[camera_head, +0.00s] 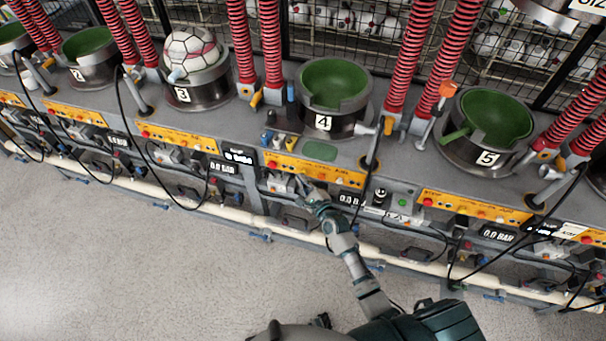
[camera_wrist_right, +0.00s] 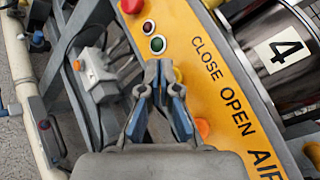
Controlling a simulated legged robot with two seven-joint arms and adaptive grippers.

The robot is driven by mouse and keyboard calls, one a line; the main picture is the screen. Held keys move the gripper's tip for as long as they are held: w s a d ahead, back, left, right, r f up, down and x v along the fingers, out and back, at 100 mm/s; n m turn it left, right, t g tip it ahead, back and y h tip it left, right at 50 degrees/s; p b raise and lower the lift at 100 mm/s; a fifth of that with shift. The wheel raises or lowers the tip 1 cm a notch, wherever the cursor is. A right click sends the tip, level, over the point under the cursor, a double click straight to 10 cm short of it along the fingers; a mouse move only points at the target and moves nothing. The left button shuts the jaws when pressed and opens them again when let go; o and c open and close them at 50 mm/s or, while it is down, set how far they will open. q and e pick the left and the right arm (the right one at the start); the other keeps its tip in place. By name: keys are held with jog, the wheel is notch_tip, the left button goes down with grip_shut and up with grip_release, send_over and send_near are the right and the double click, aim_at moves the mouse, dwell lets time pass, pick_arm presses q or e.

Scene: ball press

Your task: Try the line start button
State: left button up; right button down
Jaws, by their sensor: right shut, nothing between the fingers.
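My right gripper (camera_head: 302,184) is at the front edge of the yellow control panel (camera_head: 335,177) of station 4. In the right wrist view the gripper (camera_wrist_right: 159,70) is shut with nothing in it, its fingertips close to a green button (camera_wrist_right: 157,44) on that panel. I cannot tell whether they touch it. An orange knob (camera_wrist_right: 203,128) is right of the fingers. No label reading line start is legible, so I cannot tell which button it is. My left gripper is not in view.
Station 4's green-lined mould (camera_head: 335,82) stands behind the panel. Station 3 (camera_head: 195,60) holds a white and red ball. A grey box with a green button (camera_head: 402,202) lies to the right. Black cables hang along the front; the floor (camera_head: 130,260) is clear.

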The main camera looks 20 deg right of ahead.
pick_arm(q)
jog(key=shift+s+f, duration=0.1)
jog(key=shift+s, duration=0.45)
pick_arm(e)
jog(key=shift+w+d, duration=0.2)
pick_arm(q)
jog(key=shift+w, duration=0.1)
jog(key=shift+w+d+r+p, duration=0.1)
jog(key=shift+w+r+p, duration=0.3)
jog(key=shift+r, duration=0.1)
pick_arm(e)
jog(key=shift+s+a, duration=0.45)
jog(key=shift+s, duration=0.25)
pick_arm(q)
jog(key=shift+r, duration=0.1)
pick_arm(e)
jog(key=shift+s+a, duration=0.1)
pick_arm(q)
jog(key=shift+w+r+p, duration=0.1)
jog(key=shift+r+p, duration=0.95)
jog(key=shift+p, duration=0.1)
pick_arm(e)
jog(key=shift+s+a, duration=0.7)
jog(key=shift+s, duration=0.3)
jog(key=shift+s+a, duration=0.65)
jog(key=shift+s, duration=0.35)
jog(key=shift+f, duration=0.1)
